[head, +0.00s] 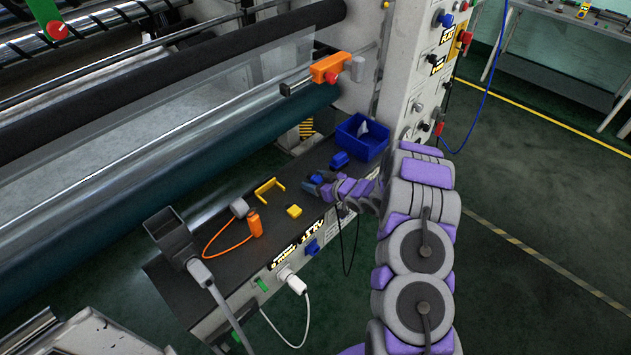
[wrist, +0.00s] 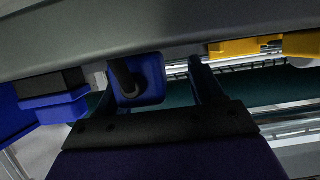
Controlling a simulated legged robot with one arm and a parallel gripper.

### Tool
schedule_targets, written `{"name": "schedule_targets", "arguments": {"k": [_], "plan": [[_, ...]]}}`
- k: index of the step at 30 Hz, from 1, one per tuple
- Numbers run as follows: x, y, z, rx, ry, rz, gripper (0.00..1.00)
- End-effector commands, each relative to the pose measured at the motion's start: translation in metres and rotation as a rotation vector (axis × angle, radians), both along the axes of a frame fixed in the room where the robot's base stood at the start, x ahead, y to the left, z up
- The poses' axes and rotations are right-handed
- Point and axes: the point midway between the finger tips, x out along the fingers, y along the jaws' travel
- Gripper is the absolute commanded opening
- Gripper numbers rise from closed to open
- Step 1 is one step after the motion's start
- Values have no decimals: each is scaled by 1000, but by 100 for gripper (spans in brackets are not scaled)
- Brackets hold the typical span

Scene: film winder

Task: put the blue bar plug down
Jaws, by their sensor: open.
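A blue plug (wrist: 150,72) shows in the wrist view against the dark bench surface, beside and partly behind one finger of my gripper (wrist: 163,72). My gripper is open, with a gap between the plug and the other finger. In the head view my gripper (head: 319,186) is low over the bench's right part, and a small blue part (head: 316,178) shows at its fingers. I take this to be the bar plug; its far side is hidden. Another blue piece (head: 339,160) lies on the bench behind my gripper.
A blue bin (head: 373,146) stands at the bench's back right. On the bench (head: 213,270) are a yellow bracket (head: 268,186), a yellow block (head: 294,211), an orange plug (head: 255,224) with a cable and a black holder (head: 172,237). A large roller (head: 130,190) runs behind.

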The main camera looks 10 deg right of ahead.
Motion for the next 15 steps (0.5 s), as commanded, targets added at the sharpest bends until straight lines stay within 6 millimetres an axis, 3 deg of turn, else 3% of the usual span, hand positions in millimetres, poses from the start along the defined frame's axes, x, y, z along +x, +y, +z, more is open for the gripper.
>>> {"name": "schedule_targets", "arguments": {"k": [7,15], "plan": [[-12,-11,8,0,1,-4,68],[-52,-40,31,-1,-2,-5,68]]}}
